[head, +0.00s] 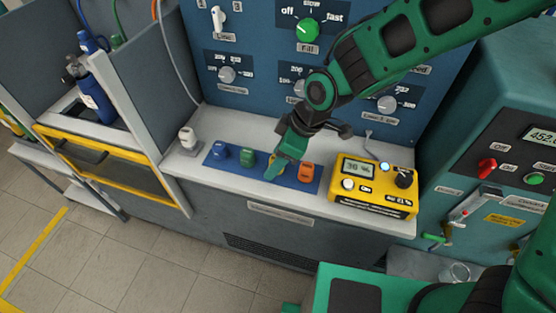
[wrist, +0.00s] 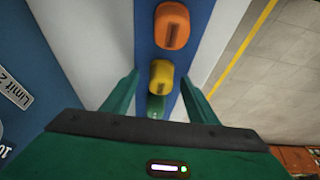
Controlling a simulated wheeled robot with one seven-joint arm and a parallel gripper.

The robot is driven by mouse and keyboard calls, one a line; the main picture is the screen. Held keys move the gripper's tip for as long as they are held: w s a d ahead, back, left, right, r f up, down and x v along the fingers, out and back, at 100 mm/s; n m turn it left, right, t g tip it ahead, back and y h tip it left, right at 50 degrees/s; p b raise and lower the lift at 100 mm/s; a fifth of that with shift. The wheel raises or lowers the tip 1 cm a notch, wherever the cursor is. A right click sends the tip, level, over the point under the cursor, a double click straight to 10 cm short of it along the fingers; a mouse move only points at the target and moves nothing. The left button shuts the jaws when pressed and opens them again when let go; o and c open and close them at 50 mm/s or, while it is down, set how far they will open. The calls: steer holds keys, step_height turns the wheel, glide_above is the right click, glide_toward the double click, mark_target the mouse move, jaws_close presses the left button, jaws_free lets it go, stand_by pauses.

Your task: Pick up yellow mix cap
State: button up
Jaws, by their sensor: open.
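The yellow mix cap (wrist: 161,76) is in the wrist view, on the blue strip between the orange and green caps. It lies between the two spread fingers of my gripper (wrist: 160,97), with space on both sides. In the head view, only a bit of the yellow cap (head: 278,156) shows; my gripper (head: 279,172) hides most of it. My gripper is open and empty, low over the strip. I cannot tell its exact height above the cap.
The orange cap (head: 306,172) stands right of my gripper, with green (head: 247,158) and blue (head: 219,153) caps to the left. A yellow meter box (head: 374,187) stands further right. A whitish object (head: 187,138) stands at the left end. The control panel (head: 262,60) rises behind.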

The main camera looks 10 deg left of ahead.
mark_target(271, 156)
steer(key=shift+a+f, duration=0.1)
steer(key=shift+f, duration=0.1)
steer(key=c, duration=1.1)
steer(key=shift+r, duration=0.1)
steer(key=shift+r, duration=0.6)
step_height(271, 156, up, 3)
steer(key=shift+w+f, duration=0.1)
steer(key=shift+f, duration=0.05)
steer(key=s+a+r, duration=0.4)
steer(key=s+a, duration=0.1)
steer(key=s+a+r, duration=0.3)
steer(key=shift+s+a, duration=0.1)
steer(key=shift+s, duration=0.15)
